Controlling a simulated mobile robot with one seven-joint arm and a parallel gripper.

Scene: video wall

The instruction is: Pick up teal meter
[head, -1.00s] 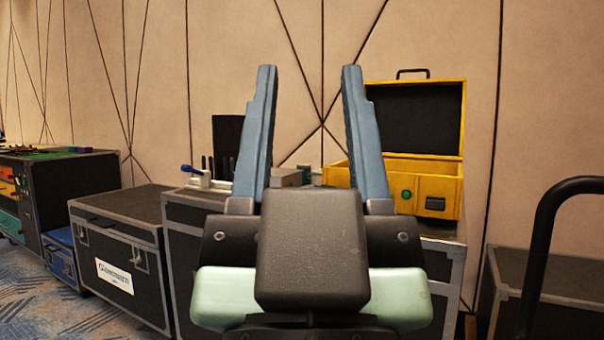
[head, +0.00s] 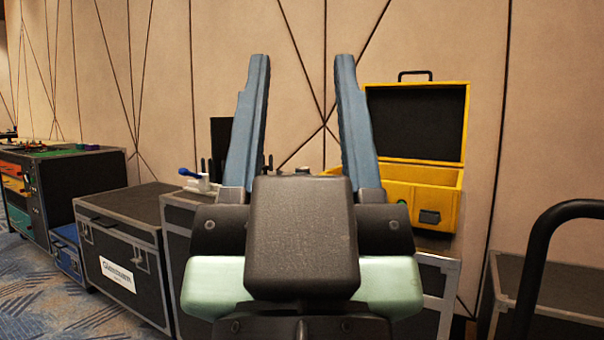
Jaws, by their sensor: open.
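My gripper (head: 298,75) is in the middle of the head view, its two blue-grey fingers pointing up and spread wide apart, with nothing between them. It is in front of a black flight case against the wall and hides much of that case's top. I cannot make out a teal meter in this view. The pale green parts low in the picture belong to my own arm.
An open yellow case (head: 447,205) stands behind my right finger. A white holder with a blue-handled tool (head: 195,179) is left of my fingers. Black flight cases (head: 120,215) line the wall. A black curved rail (head: 540,255) rises at the right.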

